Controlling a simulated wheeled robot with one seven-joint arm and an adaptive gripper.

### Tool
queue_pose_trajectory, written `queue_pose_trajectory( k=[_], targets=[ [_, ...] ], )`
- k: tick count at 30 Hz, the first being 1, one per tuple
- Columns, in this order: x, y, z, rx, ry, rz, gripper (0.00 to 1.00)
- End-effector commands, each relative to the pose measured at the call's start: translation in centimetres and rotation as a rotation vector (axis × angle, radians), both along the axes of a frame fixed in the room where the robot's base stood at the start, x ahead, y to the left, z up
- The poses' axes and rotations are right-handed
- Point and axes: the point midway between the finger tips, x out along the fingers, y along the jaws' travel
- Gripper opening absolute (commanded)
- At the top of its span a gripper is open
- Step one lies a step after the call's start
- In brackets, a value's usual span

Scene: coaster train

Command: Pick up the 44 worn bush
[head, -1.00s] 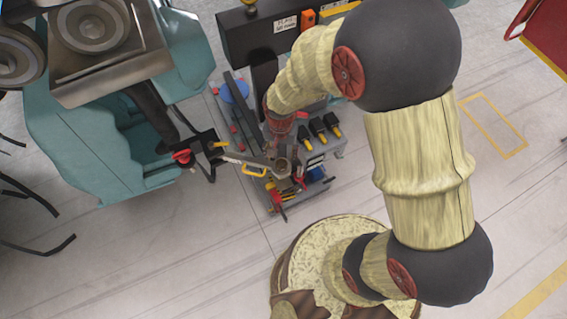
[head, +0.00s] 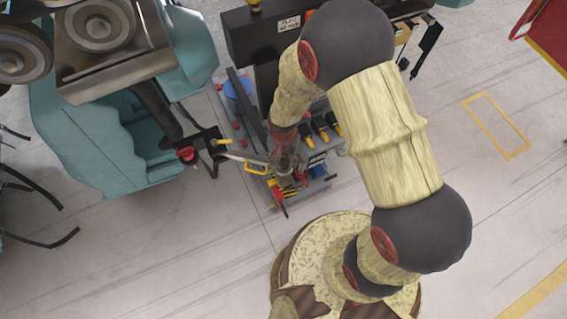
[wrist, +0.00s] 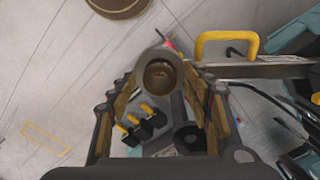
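The worn bush, a brown round part with a dark hollow centre, shows in the wrist view (wrist: 160,73). It sits between the tips of my gripper (wrist: 159,80), close to both fingers. I cannot tell whether the fingers touch it or leave a small gap. In the head view my gripper (head: 285,158) is over the front part of the cluttered cart, and it hides the bush there. No label with the number is readable.
A grey tool cart (head: 318,185) carries black-and-yellow tools (head: 320,128) and a blue round item (head: 238,88). A long bar with a yellow handle (wrist: 228,42) lies close beside the gripper. A teal machine (head: 85,130) stands left.

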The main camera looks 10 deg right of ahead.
Motion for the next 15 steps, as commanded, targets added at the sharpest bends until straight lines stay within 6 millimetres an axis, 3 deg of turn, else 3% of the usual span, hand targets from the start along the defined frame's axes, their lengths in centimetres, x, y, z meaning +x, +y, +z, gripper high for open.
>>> queue_pose_trajectory(
  k=[15],
  targets=[
    [-0.02, 0.00, 0.03, 0.000, 0.000, 0.000, 0.20]
  ],
)
